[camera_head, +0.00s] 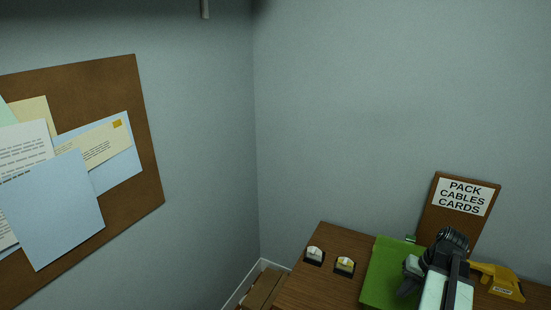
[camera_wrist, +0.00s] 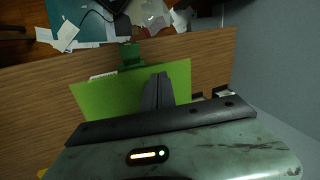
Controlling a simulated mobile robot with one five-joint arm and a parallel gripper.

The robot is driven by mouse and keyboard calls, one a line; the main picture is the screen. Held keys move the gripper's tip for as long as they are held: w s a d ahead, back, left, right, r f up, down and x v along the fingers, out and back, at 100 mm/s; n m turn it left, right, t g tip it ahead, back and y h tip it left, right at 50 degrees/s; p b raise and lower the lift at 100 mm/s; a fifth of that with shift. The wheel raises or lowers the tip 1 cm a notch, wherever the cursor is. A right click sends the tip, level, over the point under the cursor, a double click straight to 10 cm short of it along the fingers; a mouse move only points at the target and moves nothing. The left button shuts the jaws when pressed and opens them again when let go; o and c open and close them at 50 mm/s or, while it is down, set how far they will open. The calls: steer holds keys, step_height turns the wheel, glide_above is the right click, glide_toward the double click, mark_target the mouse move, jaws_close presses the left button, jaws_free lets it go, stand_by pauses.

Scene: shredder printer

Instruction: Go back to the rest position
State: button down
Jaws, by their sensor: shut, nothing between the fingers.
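My gripper (camera_wrist: 158,78) shows in the wrist view as two dark fingers close together, shut and empty. They are over a green clipboard (camera_wrist: 108,97) on the wooden table; I cannot tell how high above it they are. In the head view my arm rises at the lower right, in front of the green clipboard (camera_head: 380,283) and the wall. The fingers are hard to make out there.
Two small switches (camera_head: 315,256) (camera_head: 344,266) sit on the wooden table (camera_head: 312,287). A brown board reading "PACK CABLES CARDS" (camera_head: 463,197) leans on the wall. A yellow device (camera_head: 497,280) is beside my arm. A corkboard (camera_head: 148,180) hangs left. Papers (camera_wrist: 67,36) lie beyond the table edge.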

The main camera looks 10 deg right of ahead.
steer(key=w+a+f+n+h, duration=0.1)
steer(key=w+a+n, duration=0.1)
steer(key=a, duration=1)
steer(key=w+a+f+n+g+h+b, duration=0.1)
steer(key=w+a, duration=0.4)
steer(key=a, duration=0.7)
steer(key=w+a+f+n+g+b, duration=0.1)
steer(key=w+a+n, duration=0.2)
steer(key=a, duration=0.9)
steer(key=shift+w+n+h, duration=0.25)
steer(key=shift+n+h, duration=0.15)
steer(key=shift+n, duration=0.1)
